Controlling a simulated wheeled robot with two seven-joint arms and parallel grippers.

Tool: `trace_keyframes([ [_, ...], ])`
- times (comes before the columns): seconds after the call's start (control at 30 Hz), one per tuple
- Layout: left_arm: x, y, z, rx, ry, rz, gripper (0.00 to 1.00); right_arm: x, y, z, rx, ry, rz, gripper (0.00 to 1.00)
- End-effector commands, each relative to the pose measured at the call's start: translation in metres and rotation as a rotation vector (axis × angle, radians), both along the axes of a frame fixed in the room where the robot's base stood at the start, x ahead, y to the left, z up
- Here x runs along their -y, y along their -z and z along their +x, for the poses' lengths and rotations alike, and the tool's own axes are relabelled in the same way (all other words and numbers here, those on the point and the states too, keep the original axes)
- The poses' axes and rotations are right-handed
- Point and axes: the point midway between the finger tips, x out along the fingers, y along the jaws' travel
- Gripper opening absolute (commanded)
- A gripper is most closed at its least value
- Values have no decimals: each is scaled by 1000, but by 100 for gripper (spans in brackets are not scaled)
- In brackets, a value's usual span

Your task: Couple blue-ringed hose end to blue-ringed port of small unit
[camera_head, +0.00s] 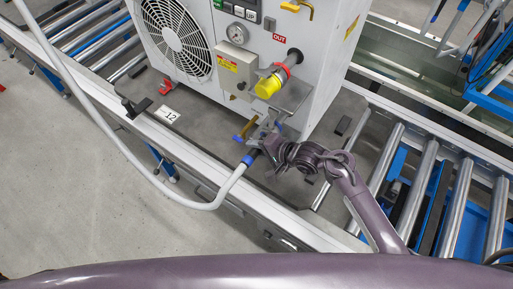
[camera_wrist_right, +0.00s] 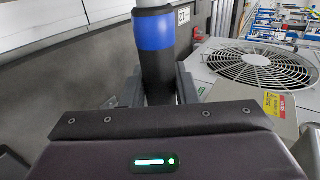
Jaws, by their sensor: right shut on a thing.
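The small unit (camera_head: 215,95) is a white box with a fan, a gauge and a port side facing me. A pale grey hose (camera_head: 100,118) loops in from the upper left, and its blue-ringed end (camera_head: 249,158) is at my right gripper (camera_head: 266,143). In the right wrist view, the hose's blue ring (camera_wrist_right: 155,33) and dark end piece stand between the fingers (camera_wrist_right: 158,90), which are shut on it. My left gripper is out of view.
A red-ringed outlet with a yellow cap (camera_head: 268,86) sticks out above the gripper. A yellow-brass lever (camera_head: 245,129) is close to its left. The unit stands on a dark plate (camera_head: 190,128) over a roller conveyor (camera_head: 383,170) with a pale side rail. Open floor lies at lower left.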

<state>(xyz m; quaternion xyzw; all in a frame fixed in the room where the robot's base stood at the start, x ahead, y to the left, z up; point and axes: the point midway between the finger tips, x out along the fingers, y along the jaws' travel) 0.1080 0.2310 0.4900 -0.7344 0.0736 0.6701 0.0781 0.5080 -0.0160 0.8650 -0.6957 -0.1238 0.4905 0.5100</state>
Motion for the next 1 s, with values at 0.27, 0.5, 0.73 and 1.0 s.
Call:
trace_keyframes([
  [0.27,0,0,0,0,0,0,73,0,-2,1,3,0,2,0],
  [0.5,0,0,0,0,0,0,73,0,-2,1,4,0,2,36],
  [0.73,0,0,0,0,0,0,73,0,-1,1,2,-1,1,52],
  [1.0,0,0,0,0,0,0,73,6,-4,-4,-1,1,0,52],
])
